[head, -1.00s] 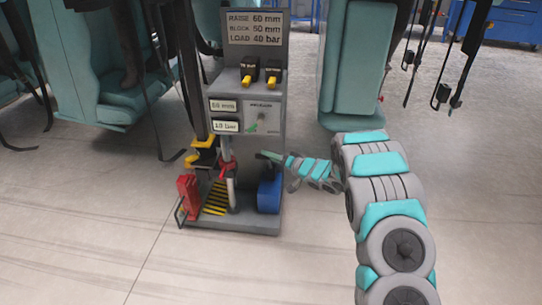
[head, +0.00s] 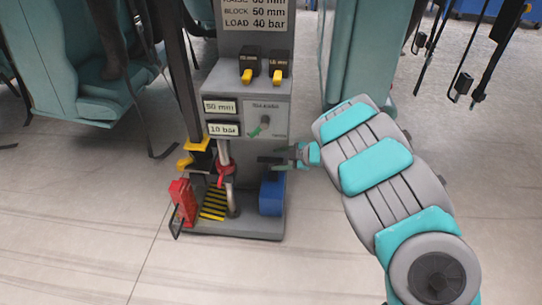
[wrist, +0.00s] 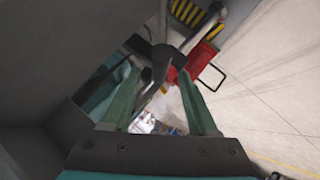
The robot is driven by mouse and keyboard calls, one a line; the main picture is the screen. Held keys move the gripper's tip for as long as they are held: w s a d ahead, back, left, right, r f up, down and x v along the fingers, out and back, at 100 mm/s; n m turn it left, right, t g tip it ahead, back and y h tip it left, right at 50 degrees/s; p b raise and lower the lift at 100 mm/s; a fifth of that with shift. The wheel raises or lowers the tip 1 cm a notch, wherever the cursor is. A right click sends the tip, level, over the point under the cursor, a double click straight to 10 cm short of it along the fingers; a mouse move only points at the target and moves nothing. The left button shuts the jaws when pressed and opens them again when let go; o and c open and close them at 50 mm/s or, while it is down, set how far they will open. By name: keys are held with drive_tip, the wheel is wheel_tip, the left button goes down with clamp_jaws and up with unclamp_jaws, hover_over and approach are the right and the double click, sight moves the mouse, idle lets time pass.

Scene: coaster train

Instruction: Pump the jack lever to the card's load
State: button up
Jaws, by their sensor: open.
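The card (head: 254,14) at the top of the grey stand reads block 50 mm and load 40 bar; its top line is partly cut off. Below, the upper readout (head: 220,107) appears to show 50 mm and the lower readout (head: 224,129) 10 bar. A pale upright bar (head: 231,190) with a red collar stands left of my gripper (head: 268,160). I cannot tell for sure whether it is the jack lever. In the wrist view my gripper (wrist: 160,80) is open, its green fingers apart. A grey bar with a dark joint (wrist: 160,56) shows beyond and between them; contact is unclear.
A red block (head: 183,203) stands at left. Teal seats (head: 75,65) flank the stand; the front floor is clear.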

drive_tip(key=x, duration=0.7)
drive_tip(key=shift+a+f, duration=0.25)
drive_tip(key=shift+w, duration=0.15)
drive_tip(key=shift+c, duration=0.2)
clamp_jaws()
idle(1.0)
